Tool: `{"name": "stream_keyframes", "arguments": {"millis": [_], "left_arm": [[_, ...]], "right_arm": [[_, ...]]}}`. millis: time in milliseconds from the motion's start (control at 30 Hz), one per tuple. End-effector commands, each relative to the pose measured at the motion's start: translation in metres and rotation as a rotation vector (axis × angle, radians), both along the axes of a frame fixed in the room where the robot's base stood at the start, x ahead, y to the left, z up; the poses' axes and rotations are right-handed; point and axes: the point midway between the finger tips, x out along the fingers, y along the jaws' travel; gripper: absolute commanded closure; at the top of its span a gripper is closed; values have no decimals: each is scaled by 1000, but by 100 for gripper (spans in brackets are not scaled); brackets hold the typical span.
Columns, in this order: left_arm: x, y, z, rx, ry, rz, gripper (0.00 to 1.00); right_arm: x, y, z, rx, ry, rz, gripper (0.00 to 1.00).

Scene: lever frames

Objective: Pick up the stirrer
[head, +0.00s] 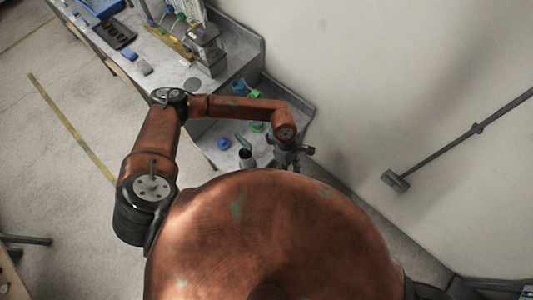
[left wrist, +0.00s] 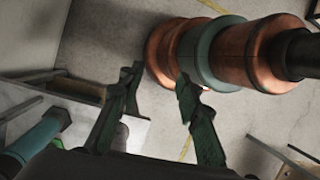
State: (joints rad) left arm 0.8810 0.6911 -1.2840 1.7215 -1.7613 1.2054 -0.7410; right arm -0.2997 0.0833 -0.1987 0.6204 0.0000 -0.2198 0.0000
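A green stick-like thing (head: 243,141) stands tilted in a dark cup (head: 246,158) on the lower grey bench; it may be the stirrer, but it is too small to tell. My left gripper (head: 292,157) hangs over the bench to the right of the cup, apart from it, partly hidden by its own wrist. In the left wrist view my left gripper (left wrist: 158,82) has its two green-tinted fingers spread, with nothing between them. A teal cylinder (left wrist: 35,139) with a dark end lies at the left edge of that view; I cannot tell what it is. My right gripper is out of view.
Blue and green round items, including a blue one (head: 223,143) and a green one (head: 257,127), stand near the cup.

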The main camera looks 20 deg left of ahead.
Motion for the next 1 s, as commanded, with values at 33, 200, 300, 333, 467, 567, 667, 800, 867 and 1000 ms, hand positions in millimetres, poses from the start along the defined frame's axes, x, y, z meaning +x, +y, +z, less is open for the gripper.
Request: {"name": "stream_keyframes", "arguments": {"millis": [33,200,300,333,467,567,667,800,867,1000], "left_arm": [[24,47,-7,149,-59,-58,68],[78,161,-2,514,-161,-172,68],[95,196,8,629,-185,-195,68],[97,203,10,650,-188,-200,68],[101,218,8,690,-192,-207,68],[101,222,-2,689,-191,-206,68],[100,226,-11,688,-191,-205,68],[96,232,-26,686,-188,-205,68],[94,236,-34,687,-188,-206,68],[95,242,-51,685,-191,-206,68]], "right_arm": [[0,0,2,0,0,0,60],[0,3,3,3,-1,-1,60],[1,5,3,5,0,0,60],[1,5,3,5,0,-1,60],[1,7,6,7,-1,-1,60],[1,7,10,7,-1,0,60],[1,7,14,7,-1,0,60],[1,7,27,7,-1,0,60],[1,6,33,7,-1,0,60],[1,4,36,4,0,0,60]]}}
